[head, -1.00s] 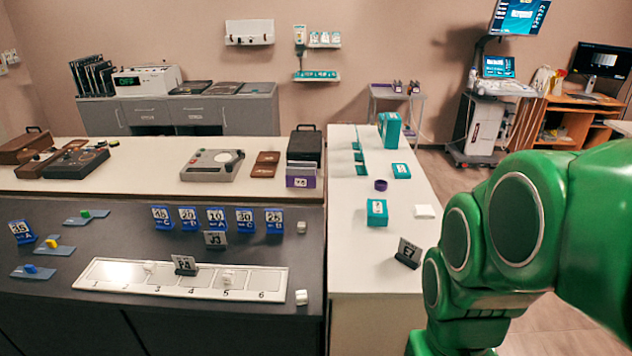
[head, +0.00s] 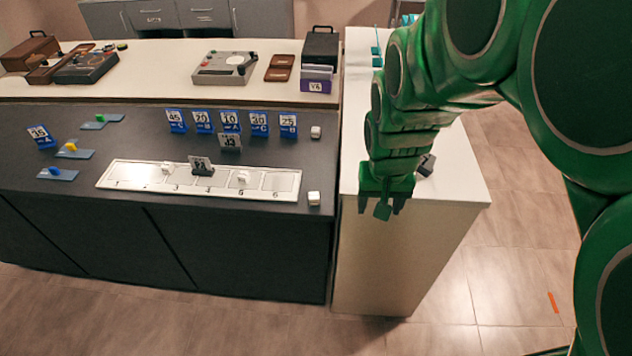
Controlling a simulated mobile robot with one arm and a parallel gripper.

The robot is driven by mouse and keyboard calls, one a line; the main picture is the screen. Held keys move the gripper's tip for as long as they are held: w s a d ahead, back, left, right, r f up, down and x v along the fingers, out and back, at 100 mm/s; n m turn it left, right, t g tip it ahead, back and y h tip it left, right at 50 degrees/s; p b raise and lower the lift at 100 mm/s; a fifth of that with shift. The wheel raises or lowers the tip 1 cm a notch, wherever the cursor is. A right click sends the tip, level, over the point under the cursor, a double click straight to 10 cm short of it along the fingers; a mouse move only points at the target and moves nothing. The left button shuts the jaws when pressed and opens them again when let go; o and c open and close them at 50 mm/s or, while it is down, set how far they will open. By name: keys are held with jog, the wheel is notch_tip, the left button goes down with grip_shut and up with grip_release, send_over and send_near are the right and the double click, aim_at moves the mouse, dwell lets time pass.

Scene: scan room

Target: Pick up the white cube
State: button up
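Several small white cubes are on the dark counter. One white cube (head: 314,198) sits at its front right corner, beside the numbered white strip (head: 115,182). Another white cube (head: 316,132) is farther back near the right edge. Two more white pieces, a left one (head: 167,168) and a right one (head: 243,177), are on the strip. My gripper (head: 381,208) hangs over the front of the white side counter, to the right of the corner cube and apart from it. Its fingers look spread, with no cube visible between them.
A dark number card (head: 202,166) stands on the strip, and a J3 card (head: 229,142) stands behind it. Blue number cards (head: 230,121) line the counter. My arm hides much of the white side counter (head: 462,170).

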jog(key=w+a+f+t, duration=0.2)
jog(key=w+a+f, duration=0.45)
jog(key=w, duration=0.25)
jog(key=n+t+y, duration=0.1)
jog(key=n, duration=0.1)
send_near(314, 195)
jog(key=f, duration=0.1)
jog(key=shift+x, duration=4)
jog(key=shift+w+r, duration=0.1)
jog(key=shift+r, duration=0.05)
jog(key=shift+c, duration=0.4)
jog(key=c, duration=1)
jog(key=shift+r, duration=0.1)
jog(key=shift+c, duration=0.2)
